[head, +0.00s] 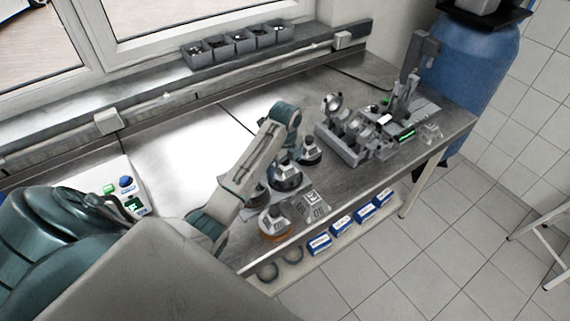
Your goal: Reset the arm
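My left arm reaches from the lower left over the bench, bends at a teal joint and drops towards a group of round grey parts. My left gripper (293,158) is at the end of this arm, small and partly hidden among these parts; whether its fingers are apart or closed cannot be seen. One round part (311,151) stands to its right, one (287,179) is just below it, and one with a brown base (273,224) stands nearer the front edge. My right gripper is not in view.
A grey engine block (352,140) stands right of the arm. Behind it is a stand (407,95) with a green display. A white device (128,190) sits at left. Small bins (239,45) line the sill. Blue boxes (341,223) lie below. The bench's back middle (185,140) is clear.

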